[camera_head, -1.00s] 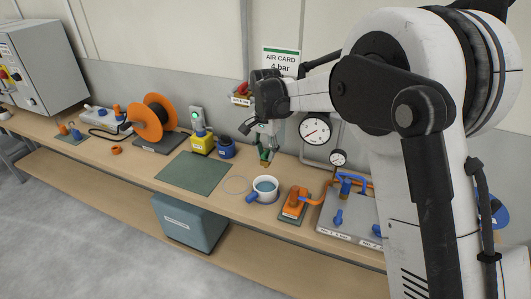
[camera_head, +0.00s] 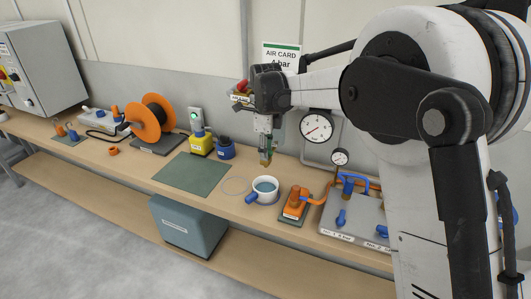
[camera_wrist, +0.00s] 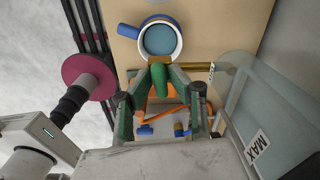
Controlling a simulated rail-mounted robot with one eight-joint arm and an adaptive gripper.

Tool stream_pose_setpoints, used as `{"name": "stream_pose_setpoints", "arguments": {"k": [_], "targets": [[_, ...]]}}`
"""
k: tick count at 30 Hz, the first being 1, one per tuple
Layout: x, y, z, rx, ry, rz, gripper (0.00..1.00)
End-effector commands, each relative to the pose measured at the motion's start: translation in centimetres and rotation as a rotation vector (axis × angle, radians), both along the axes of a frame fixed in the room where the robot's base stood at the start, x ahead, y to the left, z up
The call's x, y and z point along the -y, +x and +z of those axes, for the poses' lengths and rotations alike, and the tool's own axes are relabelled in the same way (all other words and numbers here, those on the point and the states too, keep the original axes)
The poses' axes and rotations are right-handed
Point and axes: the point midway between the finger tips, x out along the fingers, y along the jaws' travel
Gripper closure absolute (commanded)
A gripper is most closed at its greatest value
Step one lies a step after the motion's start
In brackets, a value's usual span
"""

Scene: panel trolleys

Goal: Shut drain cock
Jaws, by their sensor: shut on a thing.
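The drain cock shows in the wrist view as a green handle (camera_wrist: 159,82) with brass parts (camera_wrist: 195,66) beside it. My gripper (camera_wrist: 160,85) is shut on the green handle, with one finger on each side. In the head view my gripper (camera_head: 265,148) points down above the bench, with a bit of brass (camera_head: 266,160) at its tips. The fingers hide most of the cock there. A white cup with a blue handle and bluish liquid (camera_head: 265,189) stands below and in front of it; it also shows in the wrist view (camera_wrist: 159,40).
A clear bowl marked MAX (camera_wrist: 245,110) is close beside my gripper. An orange valve (camera_head: 295,201) and a grey panel with blue handles (camera_head: 350,214) stand to the right. A round gauge (camera_head: 317,126) is behind. A green mat (camera_head: 192,174) lies clear at left.

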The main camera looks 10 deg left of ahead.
Motion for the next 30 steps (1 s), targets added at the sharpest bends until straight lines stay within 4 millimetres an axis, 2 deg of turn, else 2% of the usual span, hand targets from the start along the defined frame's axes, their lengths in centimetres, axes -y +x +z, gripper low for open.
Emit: {"name": "stream_pose_setpoints", "arguments": {"k": [2,3,5,12,16,30], "targets": [[0.0,0.0,-0.1,0.001,0.000,-0.097,1.00],[0.0,0.0,0.0,0.001,0.000,-0.087,0.76],[0.0,0.0,0.0,0.000,0.000,-0.084,0.70],[0.0,0.0,0.1,0.000,0.000,-0.082,0.70],[0.0,0.0,0.7,0.000,0.000,-0.081,0.70],[0.0,0.0,6.6,0.000,0.000,-0.080,0.70]]}}
